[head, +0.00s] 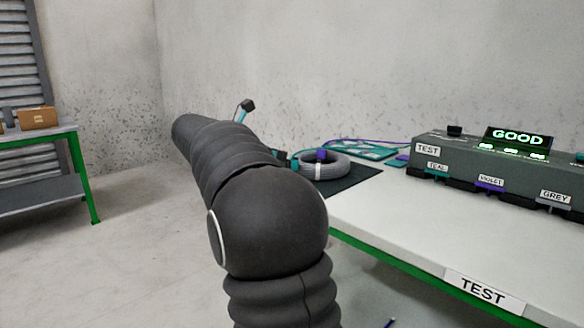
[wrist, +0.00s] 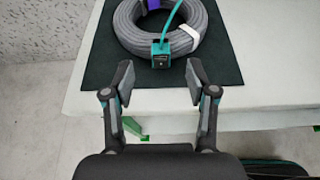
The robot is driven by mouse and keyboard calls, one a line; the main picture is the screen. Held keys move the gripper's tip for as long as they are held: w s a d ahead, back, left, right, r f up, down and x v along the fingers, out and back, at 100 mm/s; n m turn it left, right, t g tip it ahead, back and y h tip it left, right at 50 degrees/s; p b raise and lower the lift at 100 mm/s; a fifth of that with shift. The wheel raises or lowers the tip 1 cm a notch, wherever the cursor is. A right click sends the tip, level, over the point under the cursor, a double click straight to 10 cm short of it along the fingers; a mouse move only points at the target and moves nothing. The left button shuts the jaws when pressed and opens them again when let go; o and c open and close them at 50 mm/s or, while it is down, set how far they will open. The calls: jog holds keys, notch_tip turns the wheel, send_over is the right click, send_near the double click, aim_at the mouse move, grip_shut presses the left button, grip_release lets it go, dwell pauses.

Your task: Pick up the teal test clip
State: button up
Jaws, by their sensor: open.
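The teal test clip (wrist: 162,52) shows in the wrist view as a small teal block with a dark face, a teal lead rising from its top. It rests at the near side of a grey cable coil (wrist: 207,40). My gripper (wrist: 160,76) is open and empty, its two fingers apart on either side of the clip's line and short of it. In the head view my arm hides much of the gripper, and I cannot clearly make out the teal clip there. The coil also shows in the head view (head: 345,170).
The coil lies on a dark mat (head: 362,178) on the white table (head: 400,222). A violet clip (head: 322,155) is at the coil. A grey tester (head: 490,168) with a lit GOOD display stands right. Another green-framed table (head: 68,145) is far left.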

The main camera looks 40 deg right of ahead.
jog(key=shift+x, duration=1.05)
jog(key=shift+f+b+x, duration=0.2)
jog(key=shift+x, duration=1.1)
jog(key=shift+f+b+x, duration=0.15)
jog(key=shift+x, duration=1.1)
jog(key=shift+a, duration=0.2)
jog(key=c, duration=0.9)
